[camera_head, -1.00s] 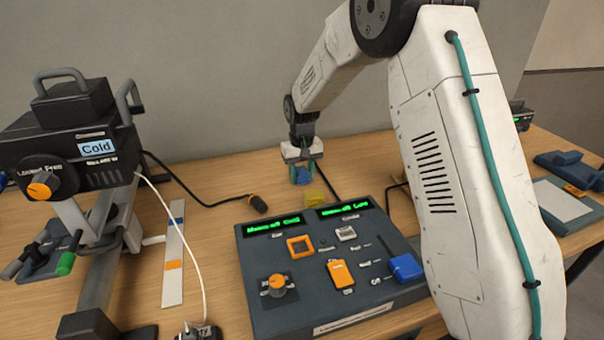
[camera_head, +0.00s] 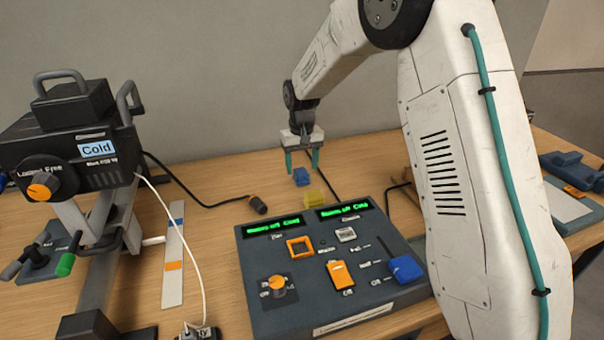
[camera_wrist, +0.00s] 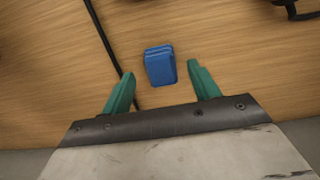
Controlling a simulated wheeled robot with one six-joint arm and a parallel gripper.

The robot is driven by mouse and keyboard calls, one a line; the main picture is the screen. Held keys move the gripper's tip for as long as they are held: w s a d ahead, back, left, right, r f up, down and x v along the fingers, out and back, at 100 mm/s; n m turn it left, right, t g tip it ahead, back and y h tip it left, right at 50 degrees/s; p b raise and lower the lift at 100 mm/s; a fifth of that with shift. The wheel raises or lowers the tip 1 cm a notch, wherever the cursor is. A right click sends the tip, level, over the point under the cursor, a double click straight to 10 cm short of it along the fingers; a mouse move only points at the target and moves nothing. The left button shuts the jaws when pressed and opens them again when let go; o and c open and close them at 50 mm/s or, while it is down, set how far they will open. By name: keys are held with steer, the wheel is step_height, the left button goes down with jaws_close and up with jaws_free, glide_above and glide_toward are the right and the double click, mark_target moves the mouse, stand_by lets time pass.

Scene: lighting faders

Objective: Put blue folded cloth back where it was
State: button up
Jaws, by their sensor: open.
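The blue folded cloth (camera_head: 301,177) lies on the wooden table behind the console, near its back edge. In the wrist view the cloth (camera_wrist: 160,66) is a small dark blue stack lying ahead of and between the two green fingers. My gripper (camera_head: 302,166) is open above the cloth, its green fingers spread wide. In the wrist view my gripper (camera_wrist: 160,70) has clear gaps on both sides of the cloth and holds nothing.
A dark console (camera_head: 355,305) with knobs and green displays stands in front. A black cable (camera_wrist: 103,35) runs left of the cloth. A black lamp unit (camera_head: 70,150) stands at the left.

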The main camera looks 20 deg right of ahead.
mark_target(302, 172)
step_height(302, 172, up, 8)
steer(key=shift+r, duration=0.15)
steer(key=s+d+r, duration=0.1)
steer(key=s+r, duration=0.3)
steer(key=s, duration=0.7)
steer(key=s+d+r+t, duration=0.1)
steer(key=s+r, duration=0.3)
steer(key=s, duration=0.6)
steer(key=s+d+r, duration=0.1)
steer(key=s+r, duration=0.3)
steer(key=s, duration=0.7)
steer(key=s+f, duration=0.3)
steer(key=s, duration=0.8)
steer(key=shift+s+f, duration=0.3)
steer(key=shift+f, duration=0.05)
steer(key=shift+t, duration=0.3)
